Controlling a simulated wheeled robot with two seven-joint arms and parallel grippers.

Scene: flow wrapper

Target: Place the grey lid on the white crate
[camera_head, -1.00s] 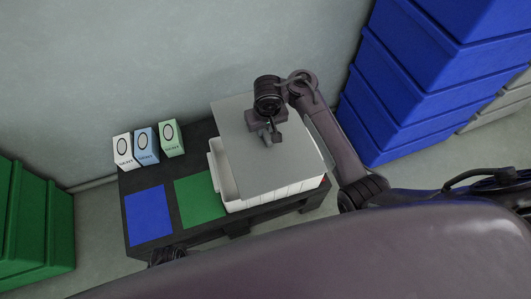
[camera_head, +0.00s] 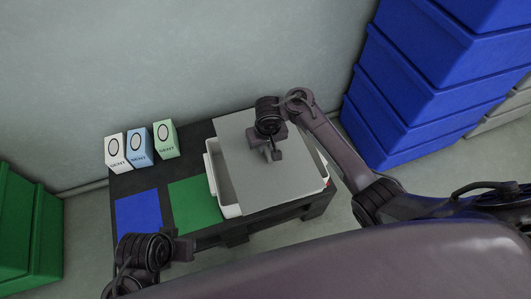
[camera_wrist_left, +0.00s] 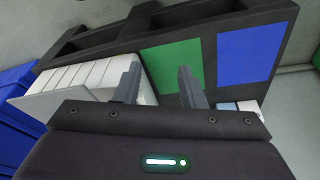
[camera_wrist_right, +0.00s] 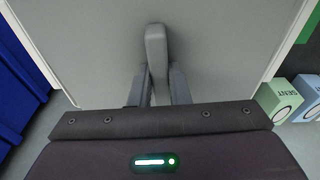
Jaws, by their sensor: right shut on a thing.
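The flat grey lid (camera_head: 262,185) lies over most of the white crate (camera_head: 213,170) on the dark stand. A strip of the crate's inside shows open along the lid's left edge. I cannot tell whether the lid touches the rim. My right gripper (camera_head: 272,153) is shut on the lid's raised handle (camera_wrist_right: 156,55), and the lid fills most of the right wrist view. My left gripper (camera_head: 190,248) is empty in front of the stand's left part. Its fingers are apart in the left wrist view (camera_wrist_left: 160,85), where the crate's ribbed white side (camera_wrist_left: 95,75) shows.
The dark stand (camera_head: 130,181) carries a blue panel (camera_head: 139,213) and a green panel (camera_head: 194,201). White, blue and green cartons (camera_head: 140,147) stand behind them. Blue bins (camera_head: 410,85) are stacked at right and green bins (camera_head: 30,225) stand at left.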

